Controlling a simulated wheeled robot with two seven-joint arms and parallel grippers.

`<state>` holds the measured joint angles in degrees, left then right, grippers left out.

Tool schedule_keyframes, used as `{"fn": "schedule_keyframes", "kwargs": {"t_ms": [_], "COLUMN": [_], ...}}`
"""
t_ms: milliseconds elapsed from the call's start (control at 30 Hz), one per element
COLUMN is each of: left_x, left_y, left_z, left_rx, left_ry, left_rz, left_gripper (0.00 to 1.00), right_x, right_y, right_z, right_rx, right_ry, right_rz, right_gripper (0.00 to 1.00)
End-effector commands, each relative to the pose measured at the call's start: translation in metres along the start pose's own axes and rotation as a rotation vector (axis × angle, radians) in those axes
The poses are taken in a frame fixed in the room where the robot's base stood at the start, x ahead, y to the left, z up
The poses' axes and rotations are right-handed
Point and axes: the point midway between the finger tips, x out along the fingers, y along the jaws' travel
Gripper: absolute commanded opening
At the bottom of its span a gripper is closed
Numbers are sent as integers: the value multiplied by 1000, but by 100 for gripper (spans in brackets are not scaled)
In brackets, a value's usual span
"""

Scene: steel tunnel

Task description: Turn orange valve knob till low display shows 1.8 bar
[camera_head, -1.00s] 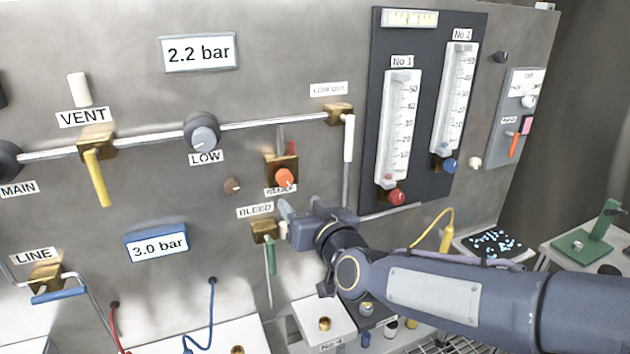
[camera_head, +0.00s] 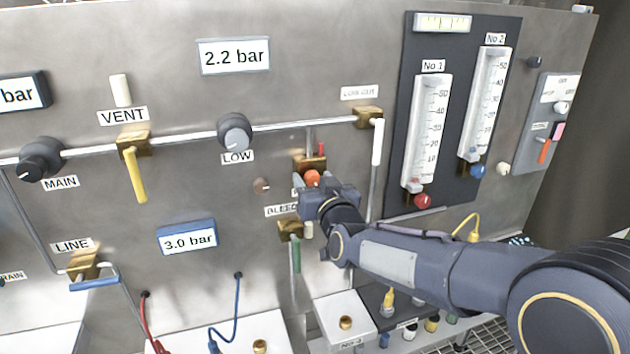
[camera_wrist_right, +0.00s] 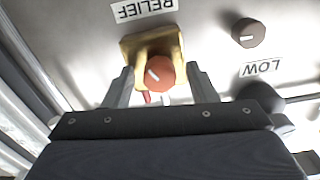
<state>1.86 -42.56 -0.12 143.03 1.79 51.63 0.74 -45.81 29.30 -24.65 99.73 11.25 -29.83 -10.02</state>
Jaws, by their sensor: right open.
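The orange valve knob (camera_head: 312,178) sits on a brass block on the panel. It also shows in the right wrist view (camera_wrist_right: 160,73), under a RELIEF label, with a white pointer mark. My right gripper (camera_head: 324,190) is at the knob and partly covers it in the head view. In the right wrist view its open fingers (camera_wrist_right: 160,68) stand on either side of the knob, with gaps visible. A white-framed display (camera_head: 234,56) above the LOW knob (camera_head: 235,132) reads 2.2 bar. My left gripper is not in view.
A blue-framed display (camera_head: 187,237) reads 3.0 bar. The green-handled BLEED valve (camera_head: 291,230) is just below my right gripper. A pipe (camera_head: 376,170) runs down to its right, beside the flow-meter board (camera_head: 452,110). A small dark knob (camera_wrist_right: 248,32) is near the orange one.

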Motion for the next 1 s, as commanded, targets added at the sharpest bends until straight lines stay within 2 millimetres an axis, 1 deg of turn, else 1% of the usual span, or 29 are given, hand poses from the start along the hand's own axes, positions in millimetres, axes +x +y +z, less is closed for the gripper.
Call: {"fn": "schedule_keyframes", "kwargs": {"t_ms": [67, 400, 567, 733, 1000], "left_x": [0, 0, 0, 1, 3], "left_y": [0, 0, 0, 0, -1], "left_z": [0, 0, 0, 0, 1], "left_rx": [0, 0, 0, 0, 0], "left_ry": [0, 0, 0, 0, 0], "left_rz": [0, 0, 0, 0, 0], "left_gripper": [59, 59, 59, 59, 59], "right_x": [0, 0, 0, 0, 0], "right_y": [0, 0, 0, 0, -1], "right_z": [0, 0, 0, 0, 0], "right_rx": [0, 0, -6, -52, -228], "right_ry": [0, 0, 0, 0, 1], "right_rz": [0, 0, 0, 0, -1], "right_gripper": [52, 8, 8, 8, 8]}}
